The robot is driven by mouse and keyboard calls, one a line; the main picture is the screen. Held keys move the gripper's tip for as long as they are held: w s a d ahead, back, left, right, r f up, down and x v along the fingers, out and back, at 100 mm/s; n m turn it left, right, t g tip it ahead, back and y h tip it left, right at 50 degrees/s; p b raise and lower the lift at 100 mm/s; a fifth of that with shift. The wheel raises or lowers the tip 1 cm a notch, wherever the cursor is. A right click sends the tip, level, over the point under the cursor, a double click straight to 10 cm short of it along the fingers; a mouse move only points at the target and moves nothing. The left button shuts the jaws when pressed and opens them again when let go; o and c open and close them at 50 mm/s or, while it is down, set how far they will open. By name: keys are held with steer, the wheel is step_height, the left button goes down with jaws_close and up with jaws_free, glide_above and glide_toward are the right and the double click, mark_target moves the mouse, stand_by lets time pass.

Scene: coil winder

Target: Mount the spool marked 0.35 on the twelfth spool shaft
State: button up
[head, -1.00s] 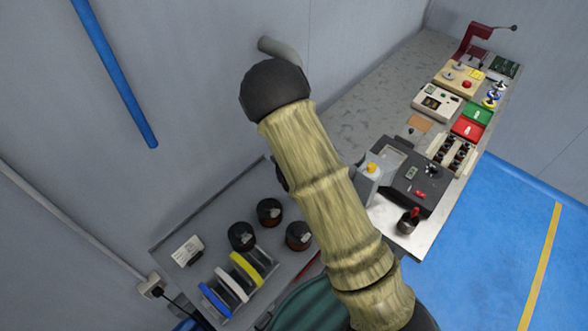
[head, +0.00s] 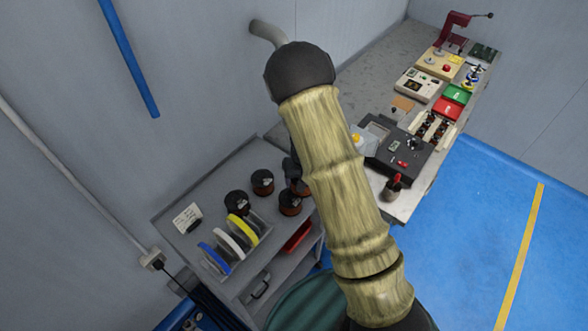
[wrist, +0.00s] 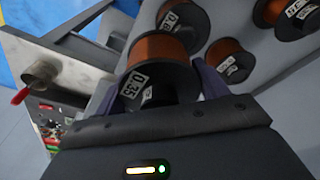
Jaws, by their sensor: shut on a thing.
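The spool marked 0.35 (wrist: 158,66) has copper-coloured wire and black flanges, and its white label faces the wrist camera. My gripper (wrist: 158,84) is shut on it, with a dark finger at each side. In the head view my arm hides most of the gripper, and a spool (head: 300,188) shows partly beside the arm, low over the grey side table. I cannot tell whether the held spool is clear of the table. I cannot make out the twelfth spool shaft in these views.
Other dark spools (head: 262,182) stand close by on the side table (head: 185,250). Blue, white and yellow discs (head: 232,243) stand in a rack in front. The long bench (head: 375,70) holds a dark grey machine (head: 400,150), a cup (head: 392,190) and a red press (head: 455,25).

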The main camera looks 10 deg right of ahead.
steer(key=s+d+f+b, duration=0.2)
steer(key=s+d+b, duration=0.1)
steer(key=d, duration=0.3)
steer(key=shift+s+d+f, duration=0.25)
steer(key=shift+s, duration=0.4)
